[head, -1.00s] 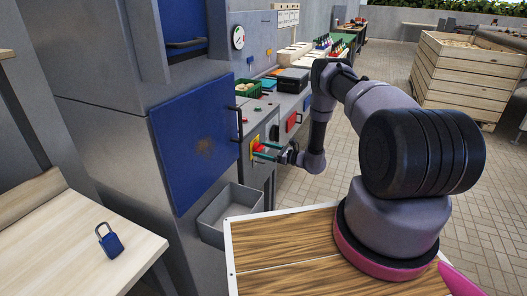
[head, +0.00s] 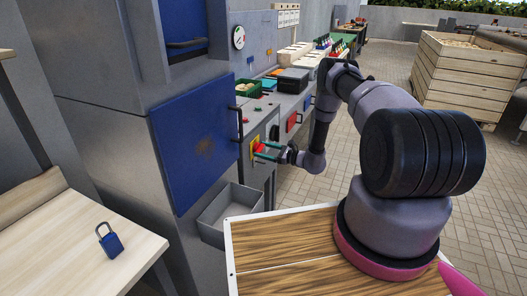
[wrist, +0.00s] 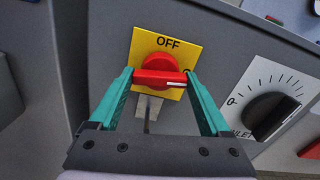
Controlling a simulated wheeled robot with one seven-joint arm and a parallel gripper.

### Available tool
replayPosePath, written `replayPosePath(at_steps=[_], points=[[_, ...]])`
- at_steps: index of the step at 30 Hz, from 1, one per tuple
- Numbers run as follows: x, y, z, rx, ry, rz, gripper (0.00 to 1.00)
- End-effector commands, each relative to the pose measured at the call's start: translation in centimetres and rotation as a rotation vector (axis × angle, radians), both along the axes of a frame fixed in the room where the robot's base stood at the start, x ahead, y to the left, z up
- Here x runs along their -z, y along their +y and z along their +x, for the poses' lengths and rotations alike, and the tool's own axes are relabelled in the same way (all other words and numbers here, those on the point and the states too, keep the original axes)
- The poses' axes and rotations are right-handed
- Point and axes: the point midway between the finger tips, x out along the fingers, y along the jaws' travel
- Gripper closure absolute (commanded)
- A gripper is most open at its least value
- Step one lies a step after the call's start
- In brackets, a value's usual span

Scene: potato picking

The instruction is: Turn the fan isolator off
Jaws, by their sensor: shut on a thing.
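The fan isolator is a red rotary handle (wrist: 160,72) on a yellow plate (wrist: 190,50) marked OFF at the top. The handle lies roughly level in the wrist view, its white mark at the right end, not under OFF. My gripper (wrist: 160,80) has its two teal fingers shut on the handle, one at each end. In the head view the gripper (head: 267,152) reaches the red handle from the right, and the yellow plate (head: 254,144) is partly hidden.
A black knob (wrist: 268,115) on a white plate is right of the isolator. A blue door (head: 195,145) stands to its left, and an open grey bin (head: 232,210) is below. A blue padlock (head: 111,241) lies on the wooden bench (head: 70,255). The paved floor at right is partly clear.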

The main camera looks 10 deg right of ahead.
Motion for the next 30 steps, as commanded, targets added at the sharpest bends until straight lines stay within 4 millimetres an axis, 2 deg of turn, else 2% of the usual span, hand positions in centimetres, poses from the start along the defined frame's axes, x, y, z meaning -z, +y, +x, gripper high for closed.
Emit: replayPosePath(at_steps=[30], points=[[0.06,-0.18,-0.02,0.003,-0.771,-0.562,0.74]])
